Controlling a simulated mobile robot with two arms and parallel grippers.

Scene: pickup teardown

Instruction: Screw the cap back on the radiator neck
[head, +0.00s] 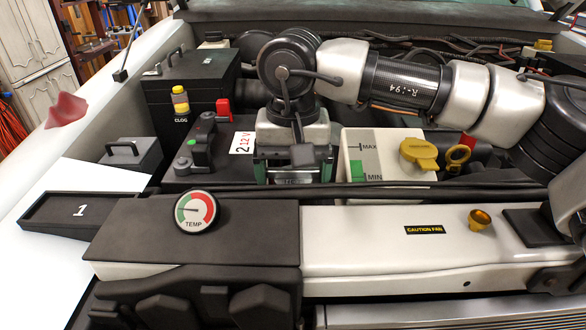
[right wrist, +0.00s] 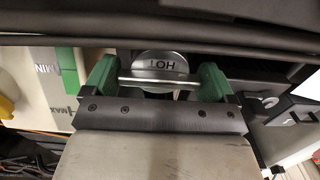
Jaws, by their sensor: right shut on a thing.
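The radiator cap (right wrist: 165,64) is a silver disc marked HOT with a raised bar across it. In the right wrist view it sits between the green fingers of my right gripper (right wrist: 157,80), which is shut on it. In the head view my right gripper (head: 292,174) points down, behind the black front bar and between the battery and the white tank. The cap is mostly hidden there. The radiator neck is not clearly visible, so I cannot tell whether the cap touches it. My left gripper is not in view.
A white tank (head: 380,142) with a yellow cap (head: 419,154) stands right of the gripper. The black battery (head: 196,150) is close on its left. A temperature gauge (head: 195,211) sits in front. A black tray marked 1 (head: 50,224) lies at left.

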